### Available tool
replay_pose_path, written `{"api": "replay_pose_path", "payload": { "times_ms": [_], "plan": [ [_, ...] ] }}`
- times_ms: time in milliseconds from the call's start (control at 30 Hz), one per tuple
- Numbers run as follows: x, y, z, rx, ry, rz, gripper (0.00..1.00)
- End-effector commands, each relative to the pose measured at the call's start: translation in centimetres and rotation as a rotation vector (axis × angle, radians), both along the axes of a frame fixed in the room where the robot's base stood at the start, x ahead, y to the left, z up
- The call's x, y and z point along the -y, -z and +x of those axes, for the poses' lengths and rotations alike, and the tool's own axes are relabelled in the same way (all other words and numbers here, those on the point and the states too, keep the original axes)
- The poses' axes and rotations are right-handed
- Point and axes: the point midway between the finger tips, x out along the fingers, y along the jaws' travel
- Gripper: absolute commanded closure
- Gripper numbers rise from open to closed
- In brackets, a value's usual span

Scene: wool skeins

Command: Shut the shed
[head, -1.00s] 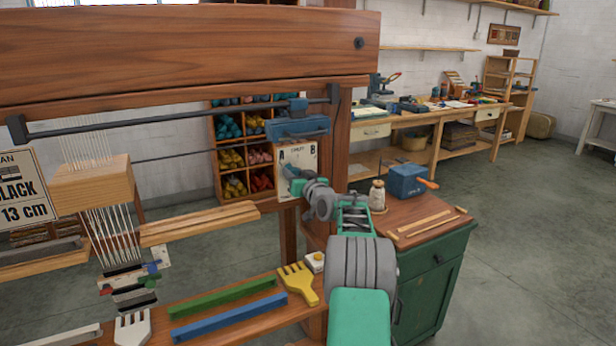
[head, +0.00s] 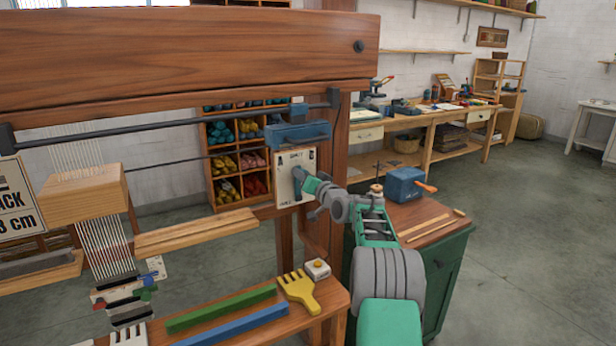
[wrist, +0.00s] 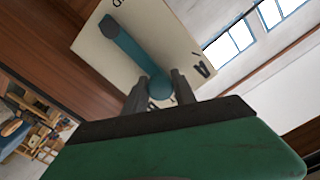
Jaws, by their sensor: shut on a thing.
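A pale plate (head: 284,192) with dark lettering is fixed to the loom's right post, and a blue-teal lever (head: 297,178) is mounted on it. In the wrist view the plate (wrist: 92,50) fills the upper middle; a letter A is readable, the other marks are partly hidden. The lever (wrist: 128,45) runs from its pivot at upper left down to a round knob. My gripper (wrist: 162,88) is shut on this knob, one finger on each side. In the head view my gripper (head: 308,187) is at the plate, small and partly hidden by my wrist. White warp threads (head: 105,245) hang at left.
Below is the loom's bench (head: 330,296) with a yellow comb (head: 298,290), green bar (head: 222,308) and blue bar (head: 232,326). A green cabinet (head: 452,262) with a blue box (head: 405,185) stands right of the post. Open floor lies further right.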

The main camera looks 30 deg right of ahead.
Motion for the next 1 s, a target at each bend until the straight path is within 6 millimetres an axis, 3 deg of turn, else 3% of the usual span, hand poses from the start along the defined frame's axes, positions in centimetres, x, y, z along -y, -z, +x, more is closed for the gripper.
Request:
{"api": "replay_pose_path", "payload": {
  "times_ms": [133, 167, 400, 733, 1000],
  "plan": [
    [-0.1, 0.1, 0.0, -0.001, -0.003, 0.002, 1.00],
    [-0.1, 0.1, 0.0, -0.001, -0.003, 0.002, 0.66],
    [0.2, 0.1, -0.1, -0.001, 0.001, 0.001, 0.47],
    [0.3, 0.1, -0.8, 0.000, 0.002, 0.000, 0.47],
    [0.5, 0.2, -5.9, 0.000, 0.004, 0.001, 0.47]
  ]
}}
